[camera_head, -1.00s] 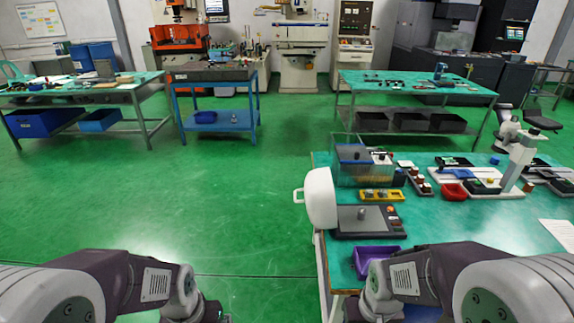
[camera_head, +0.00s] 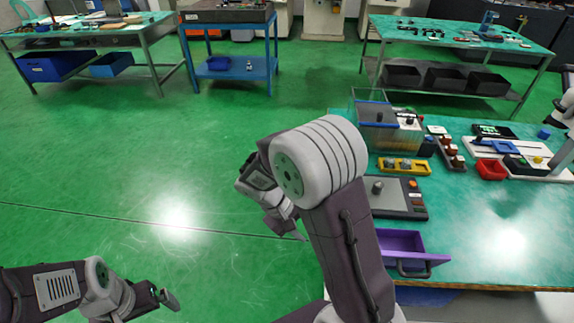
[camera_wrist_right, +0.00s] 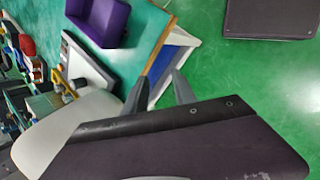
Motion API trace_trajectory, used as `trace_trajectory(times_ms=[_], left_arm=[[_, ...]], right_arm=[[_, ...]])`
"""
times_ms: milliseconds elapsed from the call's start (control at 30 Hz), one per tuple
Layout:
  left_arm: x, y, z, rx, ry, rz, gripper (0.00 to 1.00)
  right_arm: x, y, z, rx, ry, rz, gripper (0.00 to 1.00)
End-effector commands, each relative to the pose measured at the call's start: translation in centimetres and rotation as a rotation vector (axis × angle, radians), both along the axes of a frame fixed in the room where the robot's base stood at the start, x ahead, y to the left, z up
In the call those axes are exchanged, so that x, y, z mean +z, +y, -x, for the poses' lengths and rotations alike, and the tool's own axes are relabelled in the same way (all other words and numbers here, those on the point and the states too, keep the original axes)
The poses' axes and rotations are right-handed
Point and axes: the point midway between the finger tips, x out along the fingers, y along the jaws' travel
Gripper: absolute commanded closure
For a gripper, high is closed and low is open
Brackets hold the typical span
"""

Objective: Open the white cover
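A grey plate with a knob (camera_head: 398,198) lies at the table's left edge, beside where the cover stood. In the head view the right gripper (camera_head: 293,228) hangs off the table's left side. My left gripper (camera_head: 165,298) is low at the left over the floor, away from the table; its opening is unclear.
A purple tray (camera_head: 400,243) sits at the table's front left corner. A clear tank (camera_head: 385,125), a yellow block holder (camera_head: 404,166) and a red tray (camera_head: 491,170) stand farther back. Green floor (camera_head: 110,190) is free left of the table.

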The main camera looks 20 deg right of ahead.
Motion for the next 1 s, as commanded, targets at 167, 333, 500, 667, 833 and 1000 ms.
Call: trace_trajectory(times_ms=[167, 333, 500, 667, 833, 1000], left_arm=[[-3.4, 0.0, 0.0, 0.0, 0.0, 0.0, 0.0], [-6.2, 0.0, 0.0, 0.0, 0.0, 0.0, 0.0], [-7.7, 0.0, 0.0, 0.0, 0.0, 0.0, 0.0], [-7.5, 0.0, 0.0, 0.0, 0.0, 0.0, 0.0], [-7.5, 0.0, 0.0, 0.0, 0.0, 0.0, 0.0], [-7.4, 0.0, 0.0, 0.0, 0.0, 0.0, 0.0]], right_arm=[[-1.2, -2.8, -5.7, 0.085, -0.015, 0.334, 0.67], [0.4, -3.0, -13.0, 0.154, -0.177, 0.718, 0.67], [2.9, -0.6, -17.8, 0.187, -0.397, 0.99, 0.67], [4.0, -0.1, -18.5, 0.189, -0.447, 1.036, 0.67], [4.0, -2.1, -18.8, 0.187, -0.442, 1.034, 0.67], [3.9, -5.7, -19.7, 0.186, -0.44, 1.033, 0.67]])
